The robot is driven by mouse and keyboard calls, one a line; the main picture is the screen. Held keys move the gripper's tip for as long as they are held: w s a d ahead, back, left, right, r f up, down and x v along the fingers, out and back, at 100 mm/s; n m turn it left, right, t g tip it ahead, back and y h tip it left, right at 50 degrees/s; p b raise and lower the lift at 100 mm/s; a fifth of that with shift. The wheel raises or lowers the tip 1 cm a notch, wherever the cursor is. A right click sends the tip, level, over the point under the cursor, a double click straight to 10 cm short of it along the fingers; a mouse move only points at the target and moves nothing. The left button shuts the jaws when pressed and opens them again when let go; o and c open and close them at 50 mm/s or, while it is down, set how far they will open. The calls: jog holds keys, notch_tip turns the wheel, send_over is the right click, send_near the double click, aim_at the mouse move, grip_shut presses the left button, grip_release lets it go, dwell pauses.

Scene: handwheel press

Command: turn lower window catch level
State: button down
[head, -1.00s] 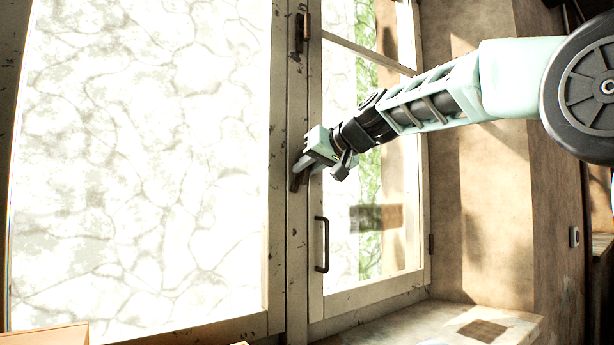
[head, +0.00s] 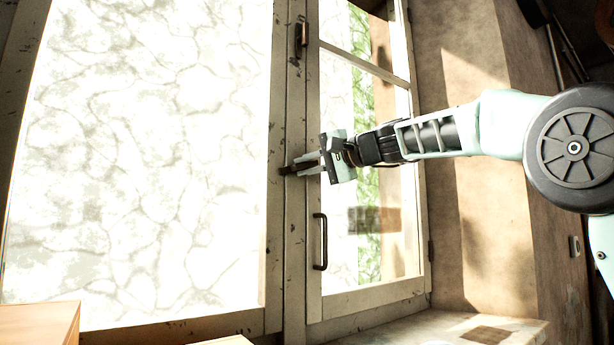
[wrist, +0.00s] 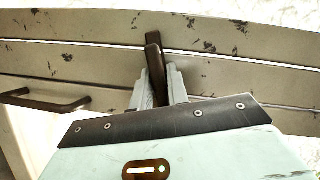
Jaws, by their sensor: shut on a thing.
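The lower window catch (head: 288,170) is a dark brown lever on the window's middle post, and it lies close to level in the head view. My gripper (head: 306,165) reaches it from the right with its pale fingers closed around the lever. In the wrist view the catch (wrist: 154,58) stands between the two fingertips (wrist: 158,85), and its pivot end lies against the worn frame boards. The fingers hide part of the lever in both views.
The upper catch (head: 301,35) hangs upright higher on the post. A dark pull handle (head: 320,242) sticks out below my gripper on the right sash and also shows in the wrist view (wrist: 43,100). A sill (head: 440,328) runs below, and a wooden box corner (head: 40,322) is at lower left.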

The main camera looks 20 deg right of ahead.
jog(key=shift+f+m+t+y+b, duration=0.2)
jog(key=shift+m+t+y+b, duration=0.3)
jog(key=shift+m+b, duration=0.85)
jog(key=shift+m, duration=0.35)
jog(key=c, duration=1.4)
grip_release()
jog(key=shift+c, duration=0.2)
jog(key=shift+d, duration=0.1)
jog(key=b+v, duration=0.4)
jog(key=v, duration=1.3)
jog(key=shift+b, duration=0.4)
jog(key=shift+s+d, duration=0.1)
jog(key=shift+d, duration=0.05)
